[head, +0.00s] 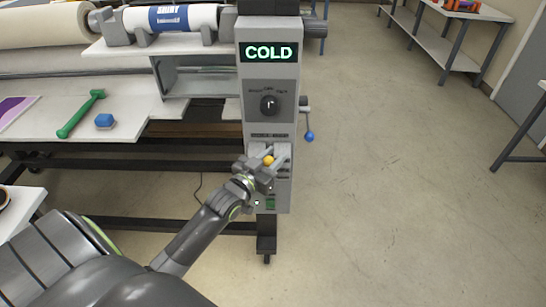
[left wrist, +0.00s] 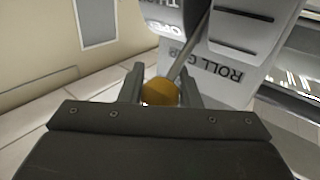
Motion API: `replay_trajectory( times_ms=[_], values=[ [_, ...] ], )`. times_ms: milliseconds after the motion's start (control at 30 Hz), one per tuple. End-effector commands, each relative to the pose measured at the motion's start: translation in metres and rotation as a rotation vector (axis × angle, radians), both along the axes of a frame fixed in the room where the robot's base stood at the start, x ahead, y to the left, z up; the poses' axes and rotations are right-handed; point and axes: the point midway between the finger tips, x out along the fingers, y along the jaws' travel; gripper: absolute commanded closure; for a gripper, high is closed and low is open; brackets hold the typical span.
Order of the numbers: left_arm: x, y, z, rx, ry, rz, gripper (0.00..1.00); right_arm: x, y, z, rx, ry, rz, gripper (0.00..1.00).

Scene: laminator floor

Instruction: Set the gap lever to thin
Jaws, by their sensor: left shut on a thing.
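The gap lever ends in a yellow-orange ball knob (head: 268,160) on the front of the grey control column (head: 283,92). My left gripper (head: 268,163) is at this knob, its two fingers on either side of it. In the left wrist view the knob (left wrist: 160,92) sits between the fingertips, and a thin metal rod runs from it up to the panel. The panel (left wrist: 230,62) there reads "ROLL G…", upside down, with dark slots beside it. Which marked setting the lever is at cannot be read. My right gripper is not in view.
Above the lever are a black dial (head: 269,104) and a display (head: 269,52) reading "COLD". A blue-knobbed crank (head: 309,136) sticks out on the column's right.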

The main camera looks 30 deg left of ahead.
Motion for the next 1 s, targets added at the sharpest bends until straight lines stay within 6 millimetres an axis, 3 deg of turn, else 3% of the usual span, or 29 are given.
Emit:
replay_trajectory(
  times_ms=[1000],
  values=[
    [-0.017,-0.01,-0.027,0.129,-0.212,0.0,1.0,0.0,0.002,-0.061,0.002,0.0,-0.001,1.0]
  ],
)
